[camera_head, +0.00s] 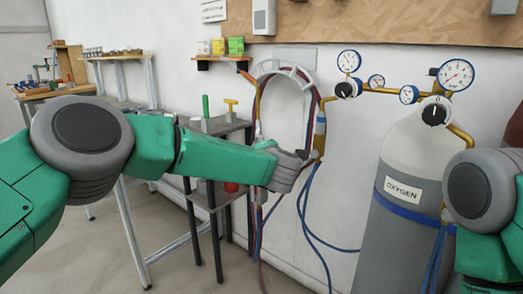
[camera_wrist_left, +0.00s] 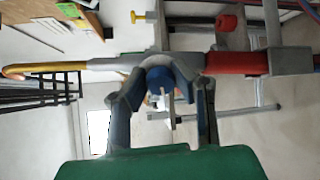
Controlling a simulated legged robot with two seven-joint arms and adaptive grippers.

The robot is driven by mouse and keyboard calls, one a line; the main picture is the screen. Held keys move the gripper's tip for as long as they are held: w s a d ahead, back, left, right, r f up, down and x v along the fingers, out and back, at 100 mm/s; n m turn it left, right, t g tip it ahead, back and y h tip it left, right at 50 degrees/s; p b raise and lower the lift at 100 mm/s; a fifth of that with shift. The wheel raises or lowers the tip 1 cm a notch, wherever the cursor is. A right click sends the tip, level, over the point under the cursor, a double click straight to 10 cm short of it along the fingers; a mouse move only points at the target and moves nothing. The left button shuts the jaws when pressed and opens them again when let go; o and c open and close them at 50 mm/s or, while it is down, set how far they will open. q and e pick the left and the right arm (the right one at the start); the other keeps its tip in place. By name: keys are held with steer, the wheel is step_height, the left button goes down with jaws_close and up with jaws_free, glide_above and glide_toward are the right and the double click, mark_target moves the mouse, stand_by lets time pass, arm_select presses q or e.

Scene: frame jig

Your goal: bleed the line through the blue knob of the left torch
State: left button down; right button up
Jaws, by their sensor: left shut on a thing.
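My left gripper (camera_wrist_left: 160,105) is shut on the blue knob (camera_wrist_left: 160,78), with a finger on each side of it. The knob sits on a torch that lies across the left wrist view, with a brass tip (camera_wrist_left: 28,70), a grey body and a red section (camera_wrist_left: 235,63). In the head view my left gripper (camera_head: 303,158) is beside the hanging torches and hides the knob. My right gripper is out of view; only part of that arm shows.
A grey oxygen cylinder (camera_head: 408,160) with a regulator and gauges stands at the right, close to my right arm. Blue hoses (camera_head: 318,240) hang below the torches. A dark shelf stand (camera_head: 232,128) with a yellow T-handle (camera_head: 231,103) stands behind my left forearm.

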arm_select(q)
steer(key=c, duration=1.3)
jaws_free()
steer(key=shift+r, duration=0.1)
steer(key=v, duration=1.1)
steer(key=shift+s+d, duration=0.15)
steer(key=shift+s, duration=0.25)
